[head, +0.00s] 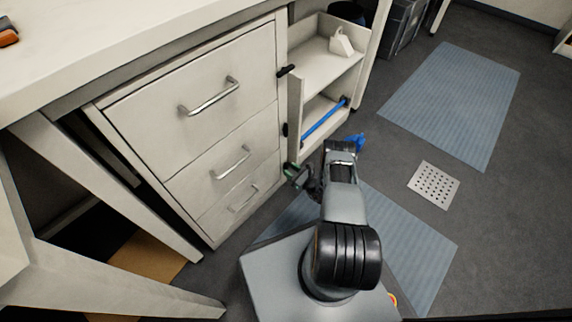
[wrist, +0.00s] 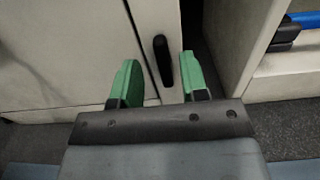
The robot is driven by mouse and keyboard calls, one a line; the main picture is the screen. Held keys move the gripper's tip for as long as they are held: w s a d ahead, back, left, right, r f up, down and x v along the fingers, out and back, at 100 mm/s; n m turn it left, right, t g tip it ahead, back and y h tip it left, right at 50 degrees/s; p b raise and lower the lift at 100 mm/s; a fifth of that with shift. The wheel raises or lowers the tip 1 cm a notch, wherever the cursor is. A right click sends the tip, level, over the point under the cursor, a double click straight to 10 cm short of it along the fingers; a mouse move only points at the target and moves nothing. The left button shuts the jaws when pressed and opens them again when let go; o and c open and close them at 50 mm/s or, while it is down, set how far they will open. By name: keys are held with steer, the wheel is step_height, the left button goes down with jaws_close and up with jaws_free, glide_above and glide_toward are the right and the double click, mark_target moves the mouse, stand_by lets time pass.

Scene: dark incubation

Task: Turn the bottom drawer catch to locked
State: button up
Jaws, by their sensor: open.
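The white drawer cabinet (head: 215,130) has three drawers; the bottom drawer (head: 232,205) looks closed. In the wrist view, a small black catch (wrist: 163,61) stands nearly upright on the cabinet's right edge strip, beside the drawer seam. My gripper (wrist: 162,82) is open, with one green fingertip on each side of the catch's lower end; I cannot tell whether either touches it. In the head view, my gripper (head: 291,170) is low at the cabinet's right front edge and hides the bottom catch.
The top catch (head: 285,70) lies crosswise over the drawer edge; the middle catch (head: 284,129) looks upright. An open shelf unit (head: 330,75) with a blue bar (head: 325,121) stands right of the cabinet. A desk leg (head: 110,190) is at left. Blue mats (head: 455,100) lie on open floor at right.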

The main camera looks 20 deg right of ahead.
steer(key=shift+x, duration=0.8)
steer(key=shift+d, duration=0.15)
steer(key=shift+c, duration=0.3)
steer(key=shift+c, duration=0.8)
jaws_close()
